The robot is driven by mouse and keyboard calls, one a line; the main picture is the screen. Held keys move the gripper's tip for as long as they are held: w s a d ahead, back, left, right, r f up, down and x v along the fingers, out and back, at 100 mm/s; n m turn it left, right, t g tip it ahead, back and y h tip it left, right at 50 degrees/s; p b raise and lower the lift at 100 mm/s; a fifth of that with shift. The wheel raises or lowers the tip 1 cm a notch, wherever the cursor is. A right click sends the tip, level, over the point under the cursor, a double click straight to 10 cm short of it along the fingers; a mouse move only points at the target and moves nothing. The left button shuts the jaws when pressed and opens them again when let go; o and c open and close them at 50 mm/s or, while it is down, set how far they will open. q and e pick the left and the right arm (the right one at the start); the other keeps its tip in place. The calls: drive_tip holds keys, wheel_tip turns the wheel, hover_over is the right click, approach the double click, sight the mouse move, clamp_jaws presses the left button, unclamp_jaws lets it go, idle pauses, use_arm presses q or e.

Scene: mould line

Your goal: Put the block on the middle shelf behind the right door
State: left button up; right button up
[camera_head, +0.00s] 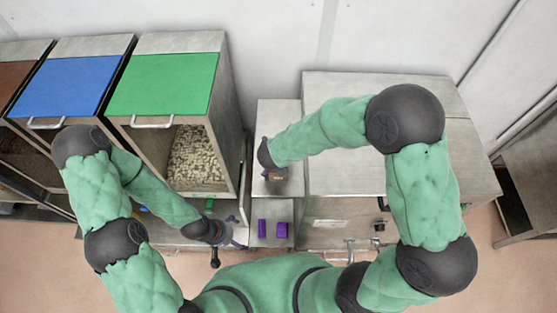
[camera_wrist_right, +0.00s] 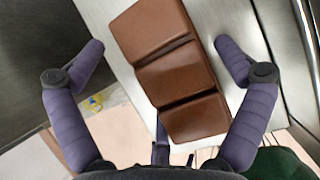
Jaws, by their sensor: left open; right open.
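A brown block (camera_wrist_right: 180,75) with two grooves across it lies on a grey metal top, tilted in the right wrist view. It shows small in the head view (camera_head: 278,174), partly hidden by my right wrist. My right gripper (camera_wrist_right: 160,50) is open above it, one finger on each side, with no clear contact. My left gripper (camera_head: 228,235) is open and empty near the front, left of the narrow stand (camera_head: 278,115). A grey metal cabinet (camera_head: 335,180) stands right of the stand, with a handle (camera_head: 350,250) at its front. Its shelves are hidden from above.
Two purple pieces (camera_head: 272,229) sit on a lower ledge in front of the stand. Bins with green (camera_head: 165,84) and blue (camera_head: 70,85) lids stand at the left; the green one holds pale pellets (camera_head: 195,155). Another metal unit (camera_head: 530,185) stands far right.

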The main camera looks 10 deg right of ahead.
drive_tip(key=shift+f+b, duration=0.2)
drive_tip(key=shift+b, duration=0.1)
idle(0.4)
drive_tip(key=c, duration=1.5)
